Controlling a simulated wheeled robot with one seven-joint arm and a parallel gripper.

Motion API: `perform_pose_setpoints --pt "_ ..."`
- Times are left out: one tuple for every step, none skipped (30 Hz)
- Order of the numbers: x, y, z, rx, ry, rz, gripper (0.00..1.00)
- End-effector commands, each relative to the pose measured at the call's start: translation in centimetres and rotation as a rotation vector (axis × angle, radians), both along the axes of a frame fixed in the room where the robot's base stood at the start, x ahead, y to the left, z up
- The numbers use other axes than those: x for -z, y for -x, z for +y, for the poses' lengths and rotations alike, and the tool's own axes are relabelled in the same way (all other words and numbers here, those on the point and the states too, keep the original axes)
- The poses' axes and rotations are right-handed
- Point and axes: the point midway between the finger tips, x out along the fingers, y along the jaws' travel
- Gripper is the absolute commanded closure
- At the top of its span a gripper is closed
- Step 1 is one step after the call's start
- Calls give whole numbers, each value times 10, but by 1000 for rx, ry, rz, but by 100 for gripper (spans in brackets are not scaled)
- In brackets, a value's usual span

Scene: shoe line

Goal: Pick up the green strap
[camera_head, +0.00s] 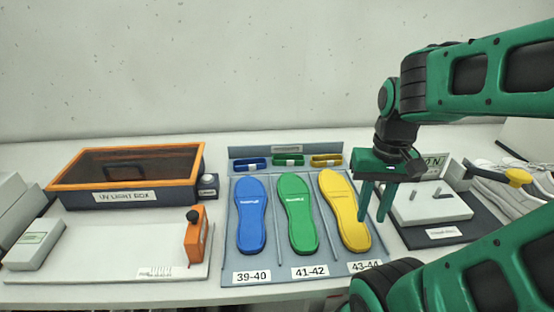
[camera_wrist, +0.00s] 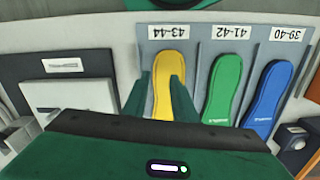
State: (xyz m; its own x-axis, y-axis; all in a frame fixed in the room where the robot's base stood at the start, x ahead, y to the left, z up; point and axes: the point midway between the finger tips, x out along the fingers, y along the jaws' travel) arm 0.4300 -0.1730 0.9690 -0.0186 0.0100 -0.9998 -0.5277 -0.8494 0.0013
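The green strap (camera_head: 288,160) lies at the back of the blue-grey board (camera_head: 262,265), between a blue strap (camera_head: 250,163) and a yellow strap (camera_head: 326,160). It sits just behind the green insole (camera_head: 298,215). My gripper (camera_head: 373,216) points down, to the right of the strap and nearer the front, by the yellow insole (camera_head: 343,212). Its two fingers stand apart with nothing visible between them. In the wrist view the fingers (camera_wrist: 160,80) appear over the yellow insole. The straps do not show there.
A blue insole (camera_head: 251,215) lies left of the green one. An orange-framed UV light box (camera_head: 127,197) and an orange device (camera_head: 196,236) stand on the left. A white block (camera_head: 432,205) on a dark mat and light-coloured shoes (camera_head: 510,200) are on the right.

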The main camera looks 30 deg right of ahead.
Motion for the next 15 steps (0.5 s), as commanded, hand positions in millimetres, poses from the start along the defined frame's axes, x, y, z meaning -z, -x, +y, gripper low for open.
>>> perform_pose_setpoints --pt "0 0 0 0 0 0 75" --pt "0 0 0 0 0 0 75" --pt "0 0 0 0 0 0 75" --pt "0 0 0 0 0 0 75" --pt "0 0 0 0 0 0 75" --pt "-1 2 0 -4 -1 -3 75" --pt "-5 8 0 -10 -2 -13 75" --pt "-7 7 0 -19 -2 -18 75" --pt "-9 2 -1 -41 -5 -23 75" --pt "-11 -4 -1 -64 -7 -28 75" --pt "-13 -12 -2 -93 -10 -31 75" --pt "-16 -25 -3 -140 -16 -40 75" --pt "-19 -36 -4 -184 -21 -47 75" --pt "-22 -48 -5 -234 -27 -57 75" --pt "-26 -66 -6 -307 -35 -72 75"
